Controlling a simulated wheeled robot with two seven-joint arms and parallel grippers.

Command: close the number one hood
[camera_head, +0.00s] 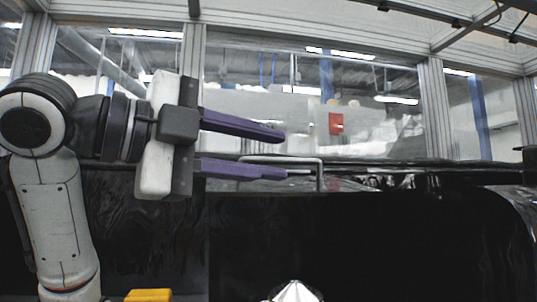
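A grey bar handle (308,160) runs across the lower edge of a clear panel in an aluminium frame, which looks like the hood (380,120). No number shows on it. My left gripper (285,155) comes in from the left with two long purple fingers spread apart. In the picture the handle's bar lies between the two fingertips; I cannot tell whether they touch it. The lower finger covers part of the handle's left side. My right gripper is not in view.
Black glossy surfaces (400,245) fill the area below the panel. A yellow block (148,296) and a silver cone-shaped top (295,292) show at the bottom edge. Aluminium posts (433,105) stand beside the panel. A red box (336,123) shows behind it.

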